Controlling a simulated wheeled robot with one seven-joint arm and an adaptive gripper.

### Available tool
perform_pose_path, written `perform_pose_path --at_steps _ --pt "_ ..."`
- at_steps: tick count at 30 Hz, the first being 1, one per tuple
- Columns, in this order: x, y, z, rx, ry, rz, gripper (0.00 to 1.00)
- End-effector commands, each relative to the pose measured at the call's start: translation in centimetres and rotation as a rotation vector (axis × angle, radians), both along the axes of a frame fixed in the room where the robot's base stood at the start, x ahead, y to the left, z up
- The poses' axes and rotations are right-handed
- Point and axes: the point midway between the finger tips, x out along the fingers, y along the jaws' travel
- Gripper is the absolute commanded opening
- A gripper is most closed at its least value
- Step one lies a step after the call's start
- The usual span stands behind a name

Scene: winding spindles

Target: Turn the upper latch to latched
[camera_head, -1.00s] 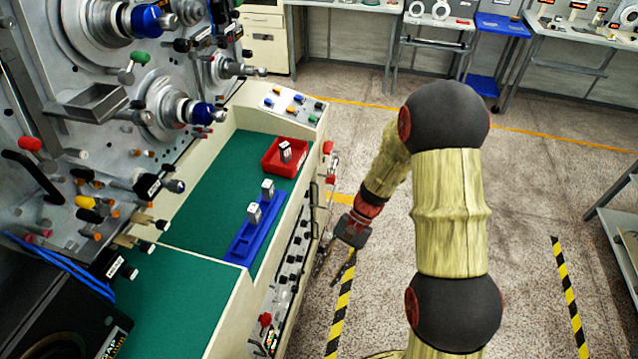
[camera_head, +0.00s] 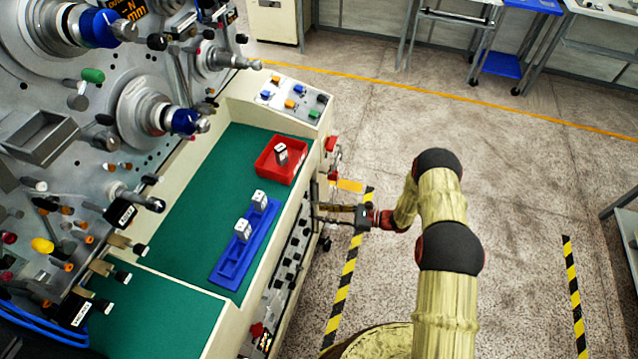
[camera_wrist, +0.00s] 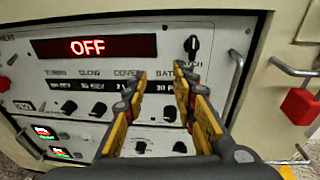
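In the wrist view a cream panel (camera_wrist: 215,50) fills the space in front of my gripper (camera_wrist: 157,85). A black turn knob (camera_wrist: 191,44) sits at the panel's upper right, above a partly covered label that seems to end in "TCH"; I cannot tell for sure that it is the upper latch. My two yellow and black fingers are spread apart with nothing between them. The right fingertip lies below the knob in the picture, and I see no contact. In the head view my gripper (camera_head: 338,213) points left at the cabinet front, whose panel is seen very obliquely.
A red display (camera_wrist: 92,47) reads "OFF", with several small black knobs below. A metal handle (camera_wrist: 236,80) and a red padlock (camera_wrist: 299,105) are right of the knob. The green worktop (camera_head: 185,215) carries a blue tray (camera_head: 228,275) and red bin (camera_head: 292,171).

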Motion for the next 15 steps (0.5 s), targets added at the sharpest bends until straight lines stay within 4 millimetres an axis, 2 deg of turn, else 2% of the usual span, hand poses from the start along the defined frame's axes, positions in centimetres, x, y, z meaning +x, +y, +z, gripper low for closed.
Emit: perform_pose_path --at_steps 1,4,9,15 --pt "1.4 -0.3 0.8 0.019 -0.013 -0.032 0.27" --pt "3.4 -0.8 2.2 0.063 -0.029 -0.089 0.27" --pt "4.0 -0.3 3.2 0.106 -0.023 -0.107 0.27" --pt "4.9 2.4 3.2 0.104 -0.024 -0.104 0.27"
